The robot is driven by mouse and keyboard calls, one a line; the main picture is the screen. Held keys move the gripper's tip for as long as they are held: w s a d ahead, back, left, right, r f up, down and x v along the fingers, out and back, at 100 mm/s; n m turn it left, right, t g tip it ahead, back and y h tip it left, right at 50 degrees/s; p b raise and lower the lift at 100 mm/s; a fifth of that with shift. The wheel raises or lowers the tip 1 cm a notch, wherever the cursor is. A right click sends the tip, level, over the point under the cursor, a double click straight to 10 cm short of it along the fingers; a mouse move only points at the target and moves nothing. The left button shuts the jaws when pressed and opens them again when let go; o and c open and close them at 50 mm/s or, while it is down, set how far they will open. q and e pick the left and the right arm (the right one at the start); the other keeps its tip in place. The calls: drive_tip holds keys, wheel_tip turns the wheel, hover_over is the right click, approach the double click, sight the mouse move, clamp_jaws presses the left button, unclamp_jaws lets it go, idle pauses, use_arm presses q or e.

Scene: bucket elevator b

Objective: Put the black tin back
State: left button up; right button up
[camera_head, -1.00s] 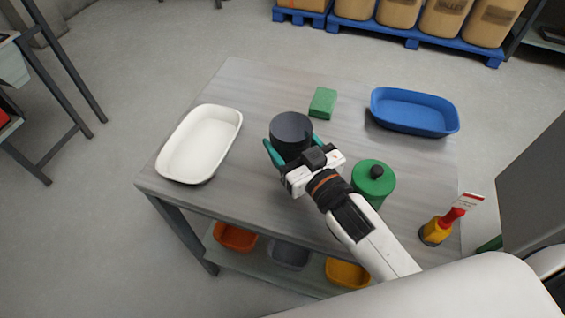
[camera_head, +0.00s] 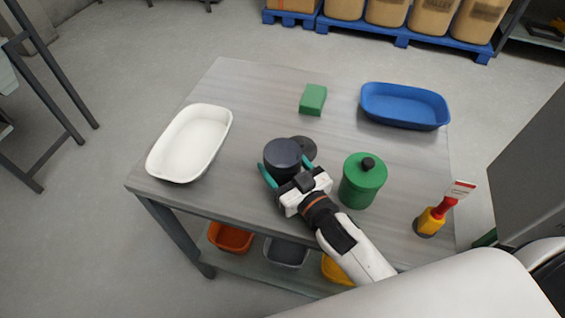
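The black tin (camera_head: 283,155) is a dark round can, held upright between the teal fingers of my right gripper (camera_head: 287,169). The gripper is shut on it from the near side. A flat dark disc (camera_head: 308,146) shows on the table just behind and to the right of the tin, partly hidden by it. I cannot tell whether the tin touches the table or is slightly above it. My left gripper is not in view.
On the grey table (camera_head: 240,85) are a white tray (camera_head: 188,145) at left, a green block (camera_head: 313,99), a blue tray (camera_head: 404,107) at far right, a lidded green canister (camera_head: 361,184) close right of my gripper and a yellow-red brush-like tool (camera_head: 432,220). Orange, grey and yellow bins sit below.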

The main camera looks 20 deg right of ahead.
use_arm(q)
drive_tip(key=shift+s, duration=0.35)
use_arm(e)
drive_tip(key=o, duration=0.4)
drive_tip(key=shift+c, duration=0.2)
drive_tip(key=shift+r, duration=0.1)
drive_tip(key=b+v, duration=0.1)
drive_tip(key=v, duration=0.9)
drive_tip(key=shift+s+d+b, duration=0.1)
drive_tip(key=shift+s+b, duration=0.2)
drive_tip(key=shift+b, duration=0.05)
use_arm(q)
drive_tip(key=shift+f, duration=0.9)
use_arm(e)
drive_tip(key=shift+s+d+r, duration=0.1)
drive_tip(key=shift+s+d, duration=0.05)
drive_tip(key=shift+s, duration=0.5)
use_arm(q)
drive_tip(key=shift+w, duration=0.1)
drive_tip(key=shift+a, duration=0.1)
use_arm(e)
drive_tip(key=shift+s, duration=0.1)
